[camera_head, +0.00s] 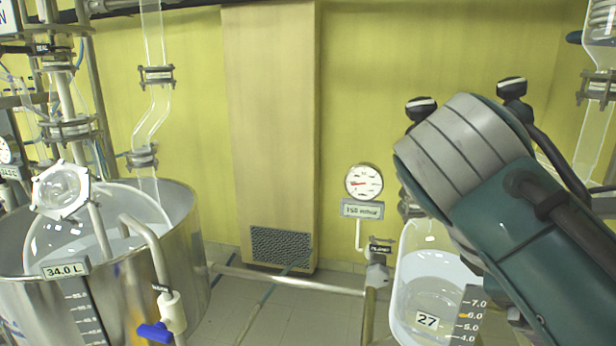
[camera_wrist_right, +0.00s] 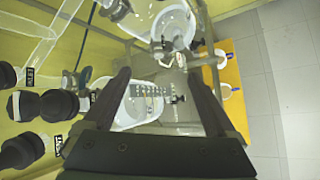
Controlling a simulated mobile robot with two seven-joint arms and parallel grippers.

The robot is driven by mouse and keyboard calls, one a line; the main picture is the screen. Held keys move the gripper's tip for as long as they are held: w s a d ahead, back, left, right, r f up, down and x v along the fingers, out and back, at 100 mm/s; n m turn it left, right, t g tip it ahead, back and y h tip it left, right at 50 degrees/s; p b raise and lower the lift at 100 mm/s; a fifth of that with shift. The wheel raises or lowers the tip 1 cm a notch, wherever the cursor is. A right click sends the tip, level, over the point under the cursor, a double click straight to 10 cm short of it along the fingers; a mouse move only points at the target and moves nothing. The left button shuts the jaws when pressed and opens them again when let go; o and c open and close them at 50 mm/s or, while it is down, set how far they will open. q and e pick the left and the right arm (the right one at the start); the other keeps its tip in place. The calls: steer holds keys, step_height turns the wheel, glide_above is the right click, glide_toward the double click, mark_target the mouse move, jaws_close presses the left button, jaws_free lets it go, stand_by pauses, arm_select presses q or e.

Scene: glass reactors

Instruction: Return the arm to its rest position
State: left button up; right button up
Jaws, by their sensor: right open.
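My right arm (camera_head: 520,190) comes in from the lower right in the head view, teal with a grey banded end. It covers part of the glass vessel behind it. My right gripper (camera_wrist_right: 160,85) shows in the wrist view with its two dark fingers spread apart and nothing between them. Below the fingers, a white vessel with a scale (camera_wrist_right: 140,105) is in view, apart from them as far as I can tell. My left gripper is not in either view.
A steel vessel (camera_head: 185,255) marked 34.0 L stands at left. A gauge (camera_head: 364,182) and a glass vessel (camera_head: 425,265) marked 27 stand beside my arm. Black knobs (camera_wrist_right: 45,105) lie left of the gripper. An orange surface (camera_wrist_right: 232,85) with cups is at right.

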steer(key=s+a+r+m+y+p, duration=0.1)
steer(key=s+r+m+y+p, duration=0.2)
steer(key=s+p, duration=0.2)
steer(key=s+a+r+m+y+p, duration=0.2)
steer(key=s+r+y+p, duration=0.1)
steer(key=s+p, duration=0.3)
steer(key=s+a+r+m+t+y+p, duration=0.1)
steer(key=s+r+m+y+p, duration=0.2)
steer(key=s, duration=0.5)
steer(key=shift+s+a+r+m+p, duration=0.3)
steer(key=shift+r+p, duration=0.3)
steer(key=shift+p, duration=0.55)
